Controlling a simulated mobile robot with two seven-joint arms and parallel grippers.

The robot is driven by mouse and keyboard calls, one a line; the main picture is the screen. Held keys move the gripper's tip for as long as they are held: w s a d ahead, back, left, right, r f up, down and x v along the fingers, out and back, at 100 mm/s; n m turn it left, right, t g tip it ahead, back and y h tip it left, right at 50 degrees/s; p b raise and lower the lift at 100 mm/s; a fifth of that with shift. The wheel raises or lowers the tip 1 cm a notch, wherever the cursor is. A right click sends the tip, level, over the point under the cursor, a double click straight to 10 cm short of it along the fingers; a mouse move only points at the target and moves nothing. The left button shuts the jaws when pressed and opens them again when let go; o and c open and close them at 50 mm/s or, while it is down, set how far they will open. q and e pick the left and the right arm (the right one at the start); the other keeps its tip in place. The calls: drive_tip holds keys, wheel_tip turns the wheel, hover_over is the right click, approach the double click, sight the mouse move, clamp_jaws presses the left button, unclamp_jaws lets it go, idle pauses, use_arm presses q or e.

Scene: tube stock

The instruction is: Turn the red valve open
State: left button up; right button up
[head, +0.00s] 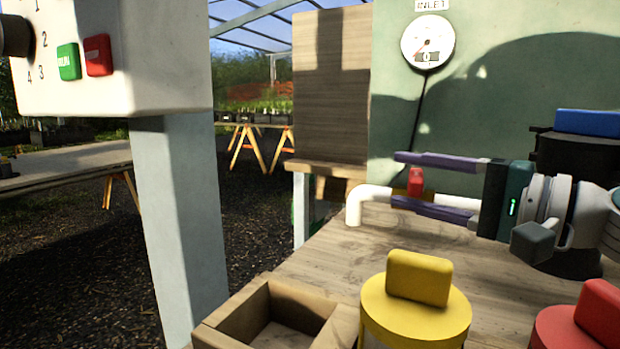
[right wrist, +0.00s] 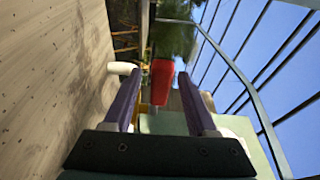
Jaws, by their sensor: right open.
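The red valve (head: 416,181) is a small red handle on the white pipe (head: 371,193) in front of the green panel. My right gripper (head: 394,178) reaches in from the right with its two purple fingers open, one above and one below the red handle's level in the head view. In the right wrist view the red valve handle (right wrist: 161,82) shows between and just beyond the open fingers (right wrist: 156,95). I cannot tell whether a finger touches it. My left gripper is not in view.
An inlet gauge (head: 428,42) hangs on the green panel. A yellow-topped container (head: 415,312), a red-topped one (head: 590,325) and a wooden box (head: 230,318) stand at the front. A white control box (head: 150,85) is at left. Bare tabletop (head: 335,255) lies below the pipe.

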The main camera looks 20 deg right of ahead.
drive_tip(key=v, duration=1)
drive_tip(key=shift+c, duration=0.3)
